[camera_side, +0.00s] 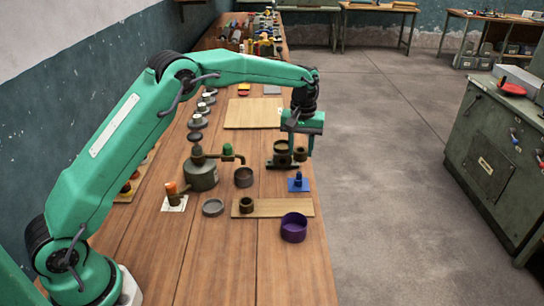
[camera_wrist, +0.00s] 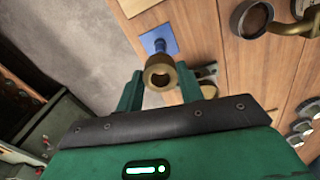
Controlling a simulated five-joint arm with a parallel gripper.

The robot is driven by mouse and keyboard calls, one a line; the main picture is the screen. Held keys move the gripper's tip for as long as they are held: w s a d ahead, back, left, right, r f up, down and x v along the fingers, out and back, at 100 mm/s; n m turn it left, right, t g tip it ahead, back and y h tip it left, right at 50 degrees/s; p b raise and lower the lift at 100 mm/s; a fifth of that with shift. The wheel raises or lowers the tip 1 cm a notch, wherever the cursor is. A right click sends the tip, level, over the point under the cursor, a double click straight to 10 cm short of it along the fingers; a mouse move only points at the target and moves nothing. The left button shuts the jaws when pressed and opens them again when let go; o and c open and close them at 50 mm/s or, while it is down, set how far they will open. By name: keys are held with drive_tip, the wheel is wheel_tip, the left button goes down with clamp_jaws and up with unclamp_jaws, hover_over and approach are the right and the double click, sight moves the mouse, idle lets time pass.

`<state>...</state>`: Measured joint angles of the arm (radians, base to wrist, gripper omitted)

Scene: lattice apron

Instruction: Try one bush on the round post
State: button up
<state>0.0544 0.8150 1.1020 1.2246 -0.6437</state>
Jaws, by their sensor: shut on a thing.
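My gripper (camera_side: 301,150) is shut on a brass-coloured bush (camera_wrist: 162,72). In the wrist view the bush sits between the two green fingers, with its bore visible. In the side view the held bush (camera_side: 300,154) hangs low, close beside a dark stand. The round post (camera_side: 298,181) is blue and upright on a square blue base, nearer the side camera than my gripper. In the wrist view the post (camera_wrist: 159,43) shows just beyond the bush, apart from it. Another dark bush (camera_side: 246,204) stands on a wooden board.
The dark stand (camera_side: 279,164) is just left of my gripper. A dark cup (camera_side: 243,177) and a green-grey pot with a spout (camera_side: 202,175) stand further left. A purple bowl (camera_side: 293,228) is by the wooden board (camera_side: 272,207). The table's right edge is close to the post.

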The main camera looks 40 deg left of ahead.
sight(299, 173)
drive_tip(key=shift+f, duration=0.15)
drive_tip(key=shift+f, duration=1.75)
drive_tip(key=shift+f, duration=1.55)
idle(0.5)
drive_tip(key=o, duration=1.2)
drive_tip(key=shift+c, duration=0.2)
wheel_tip(299, 173, up, 7)
drive_tip(key=shift+r, duration=0.4)
